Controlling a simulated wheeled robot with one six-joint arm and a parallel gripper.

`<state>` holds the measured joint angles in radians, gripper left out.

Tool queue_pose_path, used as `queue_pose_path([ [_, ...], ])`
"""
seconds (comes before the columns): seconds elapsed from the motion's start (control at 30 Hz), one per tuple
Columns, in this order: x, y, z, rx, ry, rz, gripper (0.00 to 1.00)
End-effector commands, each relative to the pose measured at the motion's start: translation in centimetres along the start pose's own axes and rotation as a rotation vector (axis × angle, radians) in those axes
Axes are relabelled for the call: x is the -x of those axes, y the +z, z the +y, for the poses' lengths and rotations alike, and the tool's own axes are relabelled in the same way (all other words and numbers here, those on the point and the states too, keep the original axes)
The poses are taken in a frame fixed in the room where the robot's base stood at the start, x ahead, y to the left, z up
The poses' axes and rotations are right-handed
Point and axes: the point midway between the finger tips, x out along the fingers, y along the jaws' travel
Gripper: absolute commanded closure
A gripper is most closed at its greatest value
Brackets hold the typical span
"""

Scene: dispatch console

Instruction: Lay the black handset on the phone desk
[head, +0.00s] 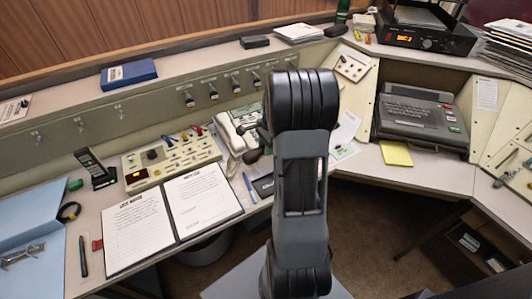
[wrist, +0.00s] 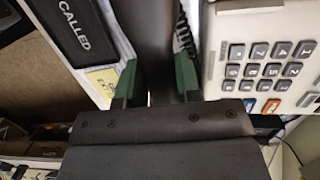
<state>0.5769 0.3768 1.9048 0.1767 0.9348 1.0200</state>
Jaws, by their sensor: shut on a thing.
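The black handset (wrist: 155,35) runs up between the two green-padded fingers of my gripper (wrist: 156,78) in the wrist view. My gripper is shut on it. A black coiled cord (wrist: 184,38) shows just to the right of the handset. The pale desk phone (wrist: 265,60) with its grey keypad lies to the right in the wrist view; in the head view the phone (head: 236,118) sits left of my arm. The desk (head: 85,222) runs along the console. In the head view my arm hides my gripper and most of what it holds.
An open logbook (head: 170,215), a button panel (head: 170,160) and a small black cordless phone (head: 95,168) occupy the left desk. A blue pen (head: 250,187) lies near the front edge. A dark grey machine (head: 420,118) and yellow notes (head: 396,153) are at right.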

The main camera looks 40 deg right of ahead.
Motion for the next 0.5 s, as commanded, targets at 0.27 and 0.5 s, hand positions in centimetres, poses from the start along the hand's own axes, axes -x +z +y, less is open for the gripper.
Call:
queue_pose_path([
  [0.27,-3.0,-0.4,-0.4,-0.001,0.002,-0.001,0.96],
  [0.5,-3.4,-0.5,-0.4,0.001,0.0,0.0,0.96],
])
